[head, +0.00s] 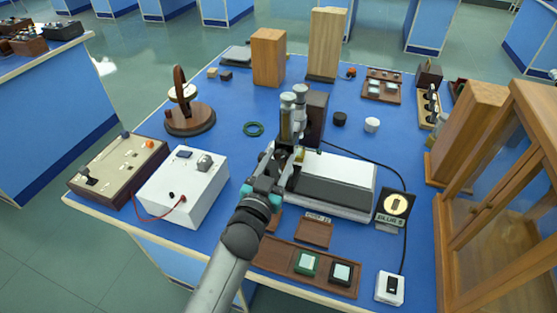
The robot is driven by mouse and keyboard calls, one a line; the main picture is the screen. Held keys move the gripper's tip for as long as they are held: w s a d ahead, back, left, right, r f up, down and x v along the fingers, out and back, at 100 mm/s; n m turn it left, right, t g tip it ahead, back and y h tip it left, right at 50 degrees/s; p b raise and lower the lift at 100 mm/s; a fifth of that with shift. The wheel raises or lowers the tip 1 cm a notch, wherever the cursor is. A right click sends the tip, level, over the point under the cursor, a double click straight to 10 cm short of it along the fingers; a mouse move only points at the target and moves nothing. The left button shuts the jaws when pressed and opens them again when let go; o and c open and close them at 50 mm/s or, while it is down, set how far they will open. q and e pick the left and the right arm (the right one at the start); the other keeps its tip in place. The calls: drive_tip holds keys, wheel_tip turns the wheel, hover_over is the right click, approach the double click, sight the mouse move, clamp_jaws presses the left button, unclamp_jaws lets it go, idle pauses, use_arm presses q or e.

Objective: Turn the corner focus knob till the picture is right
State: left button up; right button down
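A microscope-like instrument stands mid-bench, with a grey-white base (335,185), a dark upright column (316,118) and metal tubes (287,122). My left gripper (296,158) is at the base's left end, below the tubes. A small yellowish part shows by its fingertips; I cannot tell if this is the focus knob or if the fingers touch it. The finger gap is too small to read. My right gripper is out of view.
A wooden glass-sided cabinet (513,190) stands at the right. A white box (183,188) with a red lead is at the left. A brown tray (272,258) with green and black blocks lies in front. A black cable runs behind the base.

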use_arm(q)
clamp_jaws()
drive_tip(key=shift+m, duration=0.4)
drive_tip(key=m, duration=0.4)
drive_tip(key=shift+m, duration=3)
drive_tip(key=shift+o, duration=2.2)
unclamp_jaws()
